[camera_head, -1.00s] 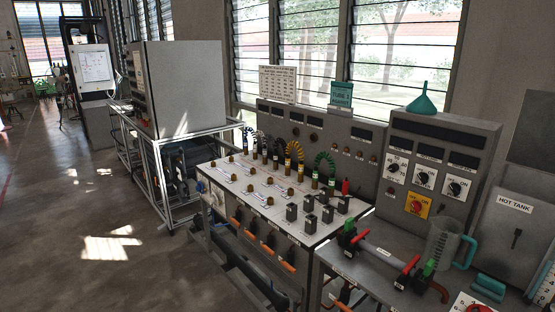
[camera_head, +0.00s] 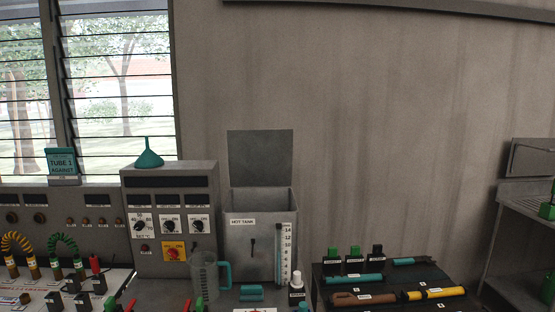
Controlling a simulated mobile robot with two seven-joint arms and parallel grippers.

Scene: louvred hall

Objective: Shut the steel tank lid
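A dark lever or handle shows on the tank's front face. Neither of my grippers is in view.
A grey control box (camera_head: 170,215) with dials stands left of the tank, a teal funnel (camera_head: 149,154) on top. A clear jug (camera_head: 205,275) and scale strip (camera_head: 284,255) are at the tank's front. A black rack (camera_head: 385,280) is to the right.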

